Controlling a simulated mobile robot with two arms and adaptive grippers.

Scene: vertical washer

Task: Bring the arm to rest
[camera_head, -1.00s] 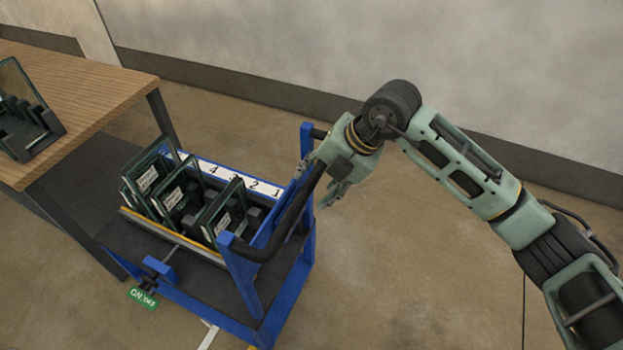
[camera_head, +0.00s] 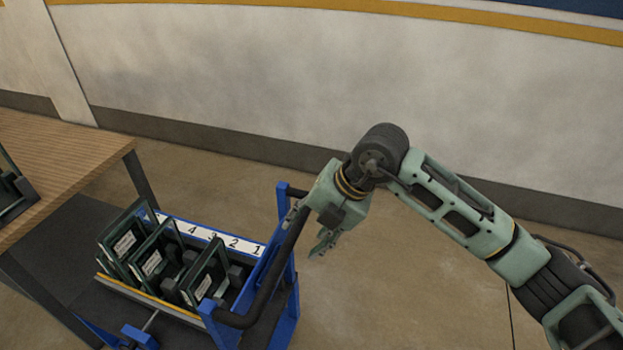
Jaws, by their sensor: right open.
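My right arm comes in from the right edge, bent at a dark joint. Its gripper (camera_head: 322,241) hangs beside the blue cart's dark handle (camera_head: 272,270), near the handle's upper end. The fingers point down and are open, with nothing seen between them. The gripper overlaps the handle's end in the picture; I cannot tell if they touch. My left gripper is not in view.
A blue cart (camera_head: 285,318) holds several framed glass panels (camera_head: 155,262) in a rack with a numbered white strip (camera_head: 212,236). A wooden table (camera_head: 60,165) stands at the left. A wall (camera_head: 300,80) runs behind. The floor right of the cart is clear.

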